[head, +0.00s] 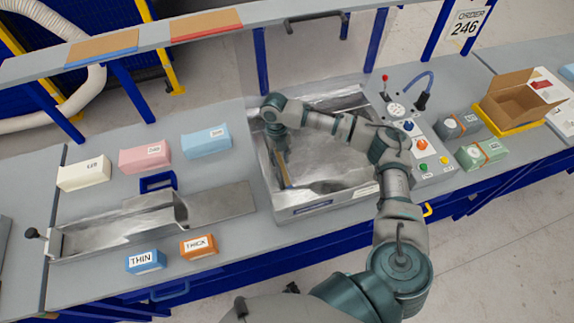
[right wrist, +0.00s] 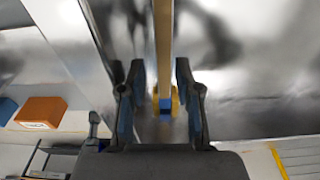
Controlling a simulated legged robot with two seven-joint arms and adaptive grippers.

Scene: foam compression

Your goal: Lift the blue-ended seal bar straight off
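The seal bar is a thin tan strip (head: 284,170) in the shallow metal tray (head: 318,205), below my right gripper. In the right wrist view the strip (right wrist: 163,45) runs down the middle to a blue end (right wrist: 166,103) with yellow pieces beside it. My right gripper (head: 280,150) points down into the tray. Its two fingers (right wrist: 162,100) are apart, one on each side of the bar, with visible gaps. I cannot tell how deep the bar lies between them. The bar's far part is hidden by the gripper in the head view. My left gripper is not in view.
A control panel (head: 425,150) with a red-knobbed lever and buttons stands right of the tray. Foam blocks (head: 145,158), a metal trough (head: 120,232) and the THIN (head: 146,262) and THICK (head: 199,247) blocks lie left. An open carton (head: 515,98) is at far right.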

